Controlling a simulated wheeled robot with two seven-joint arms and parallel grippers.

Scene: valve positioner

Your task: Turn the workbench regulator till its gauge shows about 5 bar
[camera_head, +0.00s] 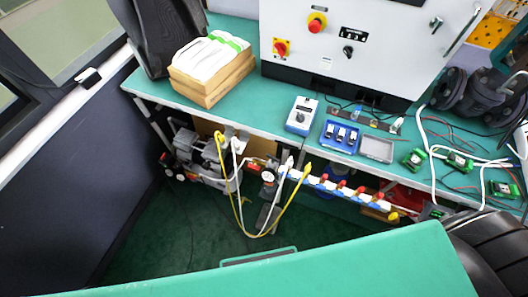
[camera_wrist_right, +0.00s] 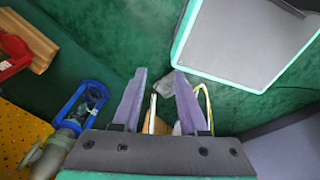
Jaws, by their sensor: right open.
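In the head view, a small round gauge with red on it (camera_head: 268,176) sits below the bench's front edge, beside the yellow and white hoses. It looks like the regulator, but its needle and reading are too small to make out. A grey compressor (camera_head: 205,172) stands on the floor to its left, with another small dial (camera_head: 165,158). In the right wrist view my right gripper (camera_wrist_right: 160,72) is open, its two purple fingers apart with nothing gripped between them. A grey piece and hoses show beyond the fingers. My left gripper is in neither view.
A manifold with several red-handled valves (camera_head: 340,188) runs along the bench front. The green workbench (camera_head: 225,108) carries a blue-white meter (camera_head: 301,115), a blue tray (camera_head: 340,136) and green modules (camera_head: 460,161). Yellow and white hoses (camera_head: 239,210) hang in loops.

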